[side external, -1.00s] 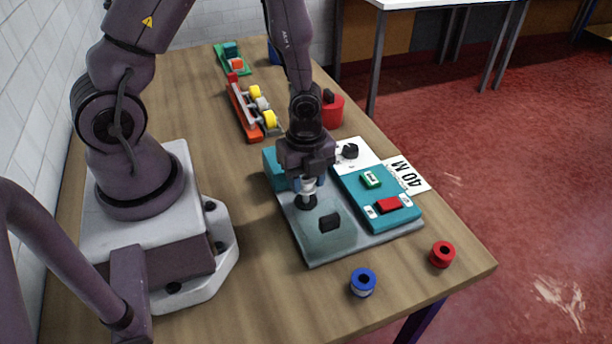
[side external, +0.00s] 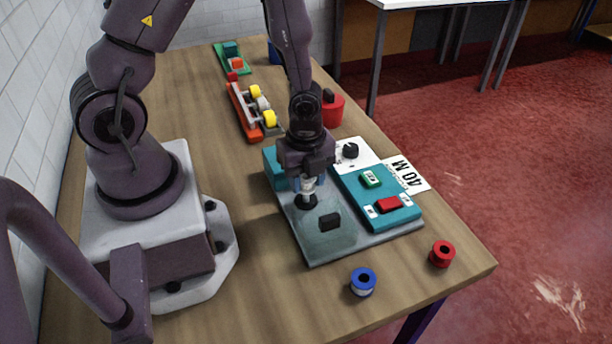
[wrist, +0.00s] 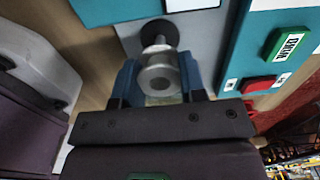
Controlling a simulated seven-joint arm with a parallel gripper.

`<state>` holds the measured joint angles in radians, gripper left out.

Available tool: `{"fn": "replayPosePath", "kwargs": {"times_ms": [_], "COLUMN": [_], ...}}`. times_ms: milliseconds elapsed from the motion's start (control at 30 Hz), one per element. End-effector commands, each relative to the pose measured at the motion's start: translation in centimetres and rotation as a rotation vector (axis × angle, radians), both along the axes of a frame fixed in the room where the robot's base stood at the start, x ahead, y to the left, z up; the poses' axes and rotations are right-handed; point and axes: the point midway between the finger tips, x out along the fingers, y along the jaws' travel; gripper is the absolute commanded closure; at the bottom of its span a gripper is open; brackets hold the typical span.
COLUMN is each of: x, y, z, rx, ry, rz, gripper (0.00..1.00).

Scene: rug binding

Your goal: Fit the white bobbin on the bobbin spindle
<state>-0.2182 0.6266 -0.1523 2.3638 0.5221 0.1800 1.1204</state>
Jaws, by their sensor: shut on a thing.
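My gripper (side external: 307,183) is shut on the white bobbin (wrist: 160,77), which sits between its two blue fingers (wrist: 158,80). The bobbin also shows below the jaws in the side view (side external: 309,190). The bobbin spindle has a round black base (side external: 306,202) on the grey machine plate. In the wrist view a pale stem (wrist: 157,46) shows between this black base (wrist: 168,28) and the bobbin. The bobbin is close over the spindle; I cannot tell whether the stem is inside its hole.
A blue spool (side external: 363,282) and a red spool (side external: 442,254) stand at the front. An orange rack (side external: 240,112) is behind.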

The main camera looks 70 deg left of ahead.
Motion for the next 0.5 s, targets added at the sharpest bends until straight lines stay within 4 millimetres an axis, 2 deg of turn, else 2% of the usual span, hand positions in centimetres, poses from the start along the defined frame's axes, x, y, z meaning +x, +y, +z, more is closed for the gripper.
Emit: {"fn": "replayPosePath", "kwargs": {"times_ms": [500], "x": [0.00], "y": [-0.02], "z": [-0.95], "rx": [0.000], "ry": [0.001], "rz": [0.000], "gripper": [0.84]}}
